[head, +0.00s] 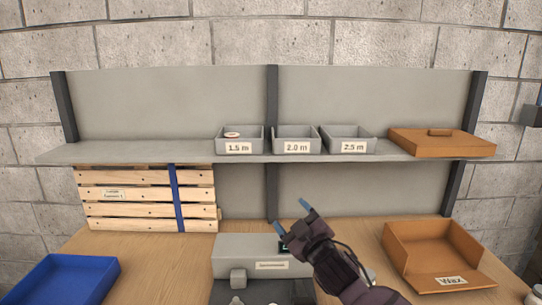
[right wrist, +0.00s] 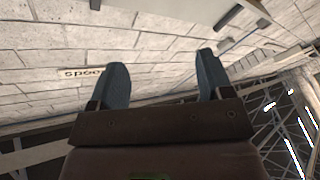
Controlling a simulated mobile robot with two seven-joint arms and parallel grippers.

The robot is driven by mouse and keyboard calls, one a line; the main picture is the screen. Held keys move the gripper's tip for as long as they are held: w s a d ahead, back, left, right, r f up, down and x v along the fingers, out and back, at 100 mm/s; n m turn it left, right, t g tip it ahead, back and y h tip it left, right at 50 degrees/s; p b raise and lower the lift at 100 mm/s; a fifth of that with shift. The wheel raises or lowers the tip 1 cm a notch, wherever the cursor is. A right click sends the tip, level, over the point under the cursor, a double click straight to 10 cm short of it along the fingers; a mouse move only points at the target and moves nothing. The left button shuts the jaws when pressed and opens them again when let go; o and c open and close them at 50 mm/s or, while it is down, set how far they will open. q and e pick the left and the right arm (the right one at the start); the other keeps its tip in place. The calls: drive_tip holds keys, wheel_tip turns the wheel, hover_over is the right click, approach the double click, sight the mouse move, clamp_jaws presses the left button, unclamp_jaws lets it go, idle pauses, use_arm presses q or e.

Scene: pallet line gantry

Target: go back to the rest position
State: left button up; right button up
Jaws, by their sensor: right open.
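My right gripper (head: 289,215) is raised over the workbench in the head view, in front of the gap below the shelf. It is open and empty. In the right wrist view its two blue-grey fingers (right wrist: 160,82) stand apart with nothing between them, against a block wall. My right arm hides part of a grey machine (head: 230,257) on the bench. My left gripper is in neither view.
The shelf (head: 180,150) bears grey bins labelled 1.5 m (head: 238,148), 2.0 m (head: 296,147) and 2.5 m (head: 352,147), and an orange lid (head: 440,143). A pallet (head: 140,208) with a blue strap, a blue tray (head: 65,280) and an orange box (head: 430,245) are below.

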drive_tip(key=s+d+f+m+g+h, duration=0.2)
drive_tip(key=s+d+f+m+h, duration=0.1)
drive_tip(key=s+d+f, duration=0.4)
drive_tip(key=s+d+f+m+g+h, duration=0.2)
drive_tip(key=s+d+f+m, duration=0.3)
drive_tip(key=s+f, duration=0.9)
drive_tip(key=s+d+f+m+g+h, duration=0.2)
drive_tip(key=s+d+f+m+h, duration=0.2)
drive_tip(key=s+d+f, duration=0.6)
drive_tip(key=shift+s+d+f, duration=0.25)
drive_tip(key=shift+s+f, duration=0.5)
drive_tip(key=shift+s, duration=0.35)
